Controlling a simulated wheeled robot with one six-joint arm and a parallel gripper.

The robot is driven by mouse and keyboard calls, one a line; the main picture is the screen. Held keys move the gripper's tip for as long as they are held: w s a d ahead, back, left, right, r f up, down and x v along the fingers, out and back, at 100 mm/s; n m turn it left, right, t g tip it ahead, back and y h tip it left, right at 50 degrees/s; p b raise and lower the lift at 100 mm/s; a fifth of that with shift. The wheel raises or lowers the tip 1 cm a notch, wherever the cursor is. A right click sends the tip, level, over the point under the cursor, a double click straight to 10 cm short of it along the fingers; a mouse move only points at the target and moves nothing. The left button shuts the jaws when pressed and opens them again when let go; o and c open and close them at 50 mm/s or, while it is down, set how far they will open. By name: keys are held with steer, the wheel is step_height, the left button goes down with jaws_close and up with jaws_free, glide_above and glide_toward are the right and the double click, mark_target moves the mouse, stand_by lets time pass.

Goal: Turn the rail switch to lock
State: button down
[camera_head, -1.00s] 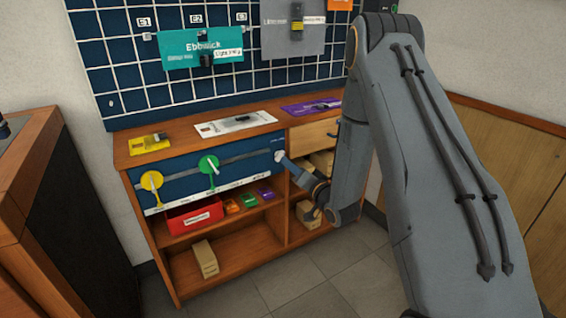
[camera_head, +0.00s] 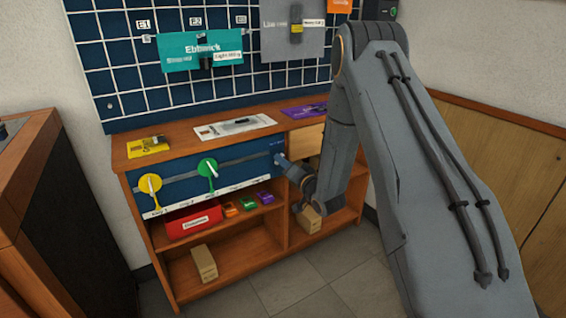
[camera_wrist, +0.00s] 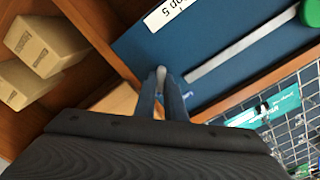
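The blue switch panel (camera_head: 181,178) on the front of the wooden bench carries a grey rail with a yellow round switch (camera_head: 150,184) and a green round switch (camera_head: 208,168). My gripper (camera_head: 279,158) is at the panel's right end, and its fingertips hide what is there in the head view. In the wrist view, a small white piece (camera_wrist: 161,74) sits between the tips of my gripper (camera_wrist: 162,82), at the end of the grey rail (camera_wrist: 238,46). The fingers are close together on both sides of it; whether they press on it is unclear. The green switch (camera_wrist: 311,12) is at the upper right.
A red bin (camera_head: 193,220) and small coloured boxes stand on the shelf under the panel. Cardboard boxes (camera_wrist: 45,46) sit in the right-hand compartment, near my wrist. A gridded board (camera_head: 130,80) with hanging cards rises behind the bench top. A wooden cabinet (camera_head: 30,165) stands at left.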

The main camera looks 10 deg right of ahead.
steer(key=shift+n, duration=0.3)
steer(key=shift+n+p, duration=1.9)
steer(key=shift+n, duration=6.7)
steer(key=c, duration=1.8)
jaws_free()
steer(key=shift+p+v, duration=0.4)
steer(key=shift+v, duration=3.5)
